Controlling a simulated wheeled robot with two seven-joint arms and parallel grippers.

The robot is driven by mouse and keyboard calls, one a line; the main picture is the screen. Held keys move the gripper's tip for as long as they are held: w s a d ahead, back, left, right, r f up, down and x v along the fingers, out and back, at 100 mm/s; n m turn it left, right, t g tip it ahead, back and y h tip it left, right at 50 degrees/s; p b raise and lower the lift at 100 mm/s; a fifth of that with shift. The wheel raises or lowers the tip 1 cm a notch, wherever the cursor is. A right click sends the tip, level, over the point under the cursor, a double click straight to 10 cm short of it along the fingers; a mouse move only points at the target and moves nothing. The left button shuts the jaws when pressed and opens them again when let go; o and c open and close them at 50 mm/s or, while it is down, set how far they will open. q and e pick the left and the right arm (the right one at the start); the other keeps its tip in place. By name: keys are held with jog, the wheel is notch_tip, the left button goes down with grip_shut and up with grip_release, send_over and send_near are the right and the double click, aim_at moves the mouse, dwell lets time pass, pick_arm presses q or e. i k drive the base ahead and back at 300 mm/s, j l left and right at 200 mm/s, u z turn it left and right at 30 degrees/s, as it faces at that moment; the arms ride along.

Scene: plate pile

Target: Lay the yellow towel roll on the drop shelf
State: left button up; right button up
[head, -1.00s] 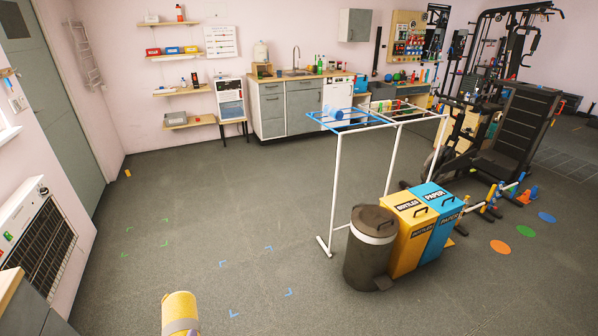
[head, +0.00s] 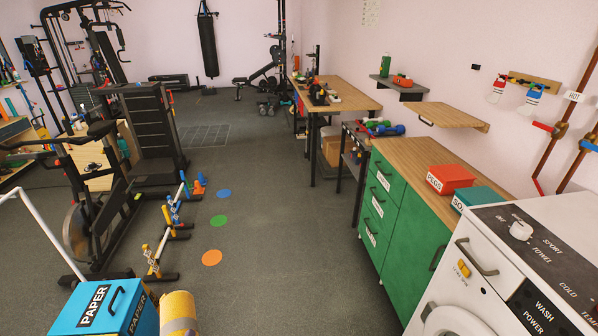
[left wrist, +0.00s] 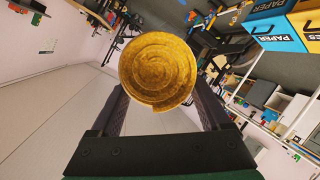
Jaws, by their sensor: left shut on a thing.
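The yellow towel roll (head: 178,306) shows at the bottom edge of the head view, with a grey band around it. In the left wrist view its spiral end (left wrist: 156,72) faces the camera. My left gripper (left wrist: 160,98) is shut on the roll, one dark finger on each side. A wooden wall shelf with a dark handle on its front edge (head: 452,116), which looks like the drop shelf, is out level on the right wall. Its top is bare, and the roll is well away from it. My right gripper is not in view.
Below the shelf stands a green cabinet (head: 395,208) with a red box (head: 451,179) and a teal box on its wooden top. A white washer (head: 500,262) stands nearer. A blue paper bin (head: 105,308) is at lower left.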

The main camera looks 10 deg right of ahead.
aim_at(439, 110)
jog(key=i+z, duration=0.45)
jog(key=i+j+z, duration=0.15)
jog(key=z, duration=0.3)
jog(key=i+j+z, duration=0.65)
jog(key=z, duration=0.2)
jog(key=i+j+z, duration=0.15)
jog(key=j+z, duration=0.3)
jog(key=i+j+z, duration=0.15)
jog(key=j+z, duration=0.3)
